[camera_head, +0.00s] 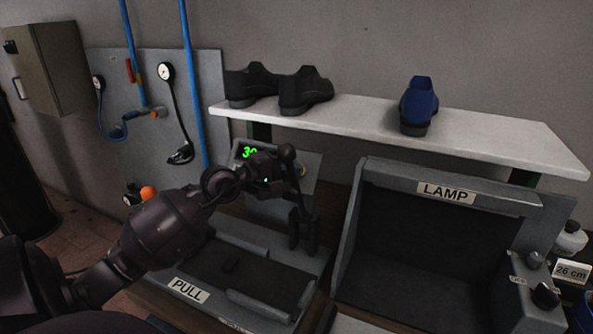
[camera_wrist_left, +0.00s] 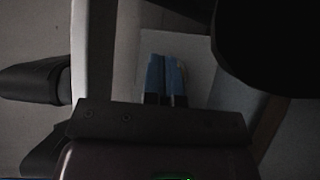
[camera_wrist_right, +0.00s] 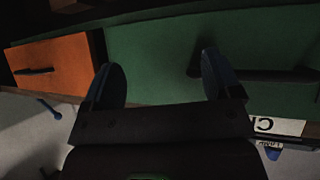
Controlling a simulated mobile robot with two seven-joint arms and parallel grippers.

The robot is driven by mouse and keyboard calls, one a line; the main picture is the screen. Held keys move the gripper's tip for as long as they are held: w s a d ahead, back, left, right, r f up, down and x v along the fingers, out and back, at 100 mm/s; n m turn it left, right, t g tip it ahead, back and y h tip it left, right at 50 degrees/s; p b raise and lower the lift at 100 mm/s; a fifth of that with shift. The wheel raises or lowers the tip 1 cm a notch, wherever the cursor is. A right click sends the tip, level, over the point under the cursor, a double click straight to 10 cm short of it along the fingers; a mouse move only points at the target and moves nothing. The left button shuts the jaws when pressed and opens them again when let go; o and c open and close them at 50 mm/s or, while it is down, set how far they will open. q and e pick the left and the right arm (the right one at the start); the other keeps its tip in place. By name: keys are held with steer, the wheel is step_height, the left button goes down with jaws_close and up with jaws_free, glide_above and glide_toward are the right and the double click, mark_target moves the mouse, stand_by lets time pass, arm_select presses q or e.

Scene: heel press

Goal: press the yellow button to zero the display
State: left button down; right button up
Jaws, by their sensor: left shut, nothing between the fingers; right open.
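The grey display box (camera_head: 300,172) stands behind the press, with green digits (camera_head: 249,151) lit and partly covered by my left arm. The digits seem to begin with a 3. I cannot see the yellow button in any view. My left gripper (camera_head: 272,174) is in front of the display box in the head view, and its fingertips are hidden there. In the left wrist view its two fingers (camera_wrist_left: 165,80) are shut and empty, pointing at a pale grey surface. I cannot tell whether they touch it. My right gripper (camera_wrist_right: 160,80) is open and empty, outside the head view.
A black ball-ended lever (camera_head: 288,152) stands close beside my left gripper. The PULL tray (camera_head: 188,290) lies below, the LAMP box (camera_head: 447,193) to the right. A white shelf (camera_head: 480,142) carries shoes. Green (camera_wrist_right: 150,60) and orange (camera_wrist_right: 55,65) fronts face my right gripper.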

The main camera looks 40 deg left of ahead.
steer(key=shift+s+f, duration=0.15)
arm_select(q)
steer(key=shift+a+f, duration=0.1)
steer(key=shift+f, duration=0.1)
arm_select(e)
steer(key=shift+s+d+f, duration=0.1)
steer(key=shift+s+f, duration=0.45)
steer(key=shift+s, duration=0.05)
arm_select(q)
steer(key=shift+w+f+b, duration=0.1)
steer(key=shift+f+b, duration=0.05)
steer(key=shift+b, duration=0.25)
arm_select(e)
steer(key=shift+w+r, duration=0.1)
steer(key=shift+w, duration=0.3)
steer(key=shift+s, duration=0.2)
arm_select(q)
steer(key=shift+f, duration=0.1)
steer(key=s+d+r+p, duration=0.1)
steer(key=s+r+p, duration=0.2)
steer(key=s+r, duration=0.1)
steer(key=shift+s+d+p, duration=0.2)
steer(key=shift+s+p, duration=0.05)
steer(key=shift+p, duration=0.15)
arm_select(e)
steer(key=r, duration=0.2)
steer(key=w+r, duration=0.1)
steer(key=r, duration=0.1)
steer(key=shift+r, duration=0.35)
steer(key=shift+w, duration=0.15)
